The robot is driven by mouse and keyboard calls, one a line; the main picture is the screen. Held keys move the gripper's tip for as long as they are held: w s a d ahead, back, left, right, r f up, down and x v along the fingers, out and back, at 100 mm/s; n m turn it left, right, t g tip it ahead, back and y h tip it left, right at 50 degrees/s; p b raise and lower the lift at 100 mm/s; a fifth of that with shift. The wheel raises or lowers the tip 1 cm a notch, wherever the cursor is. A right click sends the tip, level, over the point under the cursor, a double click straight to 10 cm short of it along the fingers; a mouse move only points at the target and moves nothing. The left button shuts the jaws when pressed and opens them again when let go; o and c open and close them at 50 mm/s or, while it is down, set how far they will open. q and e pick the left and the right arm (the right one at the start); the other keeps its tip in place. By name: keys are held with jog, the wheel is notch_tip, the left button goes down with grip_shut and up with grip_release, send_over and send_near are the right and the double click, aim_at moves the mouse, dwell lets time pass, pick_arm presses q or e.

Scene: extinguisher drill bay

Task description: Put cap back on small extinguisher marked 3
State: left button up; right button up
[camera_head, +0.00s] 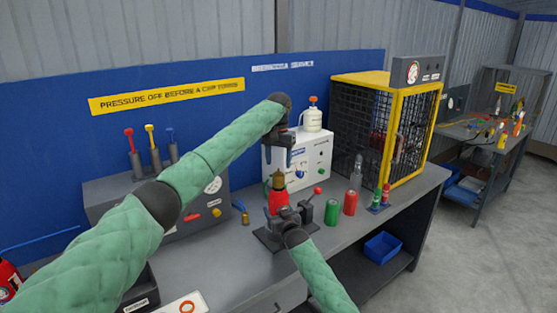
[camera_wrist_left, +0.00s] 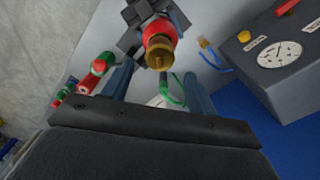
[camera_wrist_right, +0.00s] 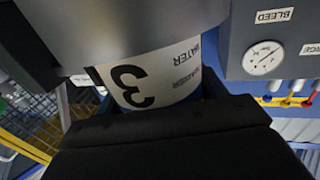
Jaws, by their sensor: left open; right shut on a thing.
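The small red extinguisher (camera_head: 272,203) stands in a dark clamp stand on the bench, with a brass-coloured fitting (camera_head: 278,180) on top. I cannot tell if this is the cap or the neck. The right wrist view shows a white label marked 3 (camera_wrist_right: 135,85) on the body. My right gripper (camera_wrist_right: 155,92) is shut on that body from the front. My left gripper (camera_head: 284,162) is above the brass fitting, pointing down, open and empty. In the left wrist view the brass fitting (camera_wrist_left: 158,52) shows beyond and between the two open fingers, apart from them.
A green can (camera_head: 332,212) and red can (camera_head: 350,203) are further right. The white box (camera_head: 312,160) and yellow-framed cage (camera_head: 400,110) stand behind. A gauge panel (camera_head: 105,200) is left.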

aim_at(279, 174)
pick_arm(q)
jog(key=shift+n, duration=1.4)
jog(key=shift+f, duration=0.1)
jog(key=shift+f, duration=3.9)
